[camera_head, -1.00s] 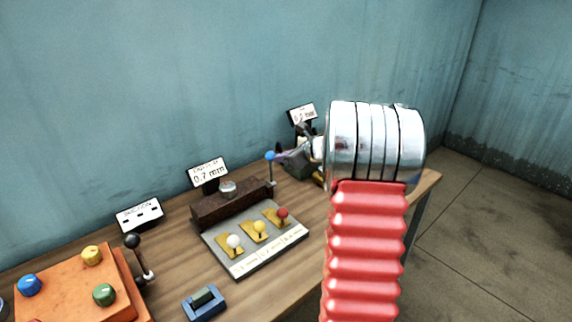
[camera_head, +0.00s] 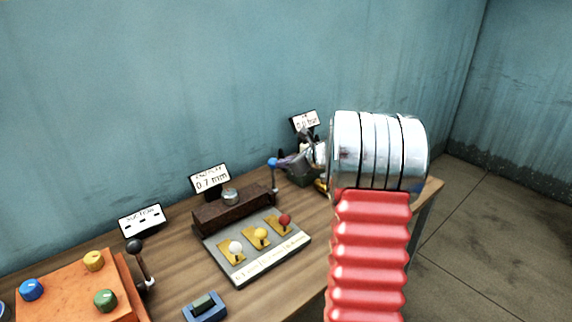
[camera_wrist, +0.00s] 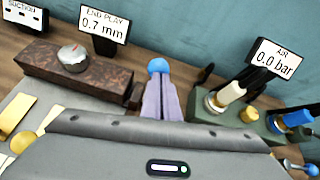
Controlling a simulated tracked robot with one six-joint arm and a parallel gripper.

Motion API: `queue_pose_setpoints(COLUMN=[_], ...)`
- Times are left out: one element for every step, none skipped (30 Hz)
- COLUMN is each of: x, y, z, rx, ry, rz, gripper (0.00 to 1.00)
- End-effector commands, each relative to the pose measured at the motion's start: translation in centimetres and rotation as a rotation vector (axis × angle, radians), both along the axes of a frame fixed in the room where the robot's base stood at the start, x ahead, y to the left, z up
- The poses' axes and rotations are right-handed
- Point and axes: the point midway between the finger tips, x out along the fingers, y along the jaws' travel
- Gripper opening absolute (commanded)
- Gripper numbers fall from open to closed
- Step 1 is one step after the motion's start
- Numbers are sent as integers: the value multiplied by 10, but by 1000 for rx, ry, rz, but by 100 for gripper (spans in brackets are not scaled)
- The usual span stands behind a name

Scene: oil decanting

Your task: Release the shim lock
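A lever with a blue ball knob (camera_head: 273,162) stands at the right end of the rusty brown block (camera_head: 225,213) with a round metal cap. In the wrist view the blue knob (camera_wrist: 158,67) sits right at the tips of my gripper (camera_wrist: 159,82). The lilac fingers lie side by side, close together, with no clear opening between them. The head view also shows my gripper (camera_head: 283,161) reaching in from the right to the knob. Whether the tips touch the knob, I cannot tell. The lever's lower part is hidden by the fingers in the wrist view.
A display (camera_head: 209,180) behind the block reads 0.7 mm. A grey plate (camera_head: 265,265) with white, yellow and red knobs lies in front. A green air unit (camera_wrist: 235,122) reading 0.0 bar stands right. An orange box (camera_head: 70,295) is at left.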

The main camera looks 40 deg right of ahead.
Motion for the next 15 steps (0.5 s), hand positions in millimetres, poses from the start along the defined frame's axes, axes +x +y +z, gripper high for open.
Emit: queue_pose_setpoints(x=[-3,-6,-10,-14,-18,-23,-26,-28,-31,-34,-36,-39,-42,-44,-47], y=[-1,-1,-3,-5,-7,-9,-10,-11,-13,-13,-13,-14,-14,-15,-15], z=[1,0,-1,-3,-4,-6,-7,3,10,14,19,25,30,34,41], rx=[0,-1,0,0,0,0,-1,-5,-6,-5,-4,-5,-5,-5,-6], ry=[-3,-2,-1,0,2,2,3,-1,0,0,0,1,1,2,2], rz=[1,1,-1,-1,-2,-4,-5,-6,-6,-6,-7,-7,-7,-7,-7], gripper=[0,0,0,0,0,0,0,0,0,0,0,0,0,0,0])
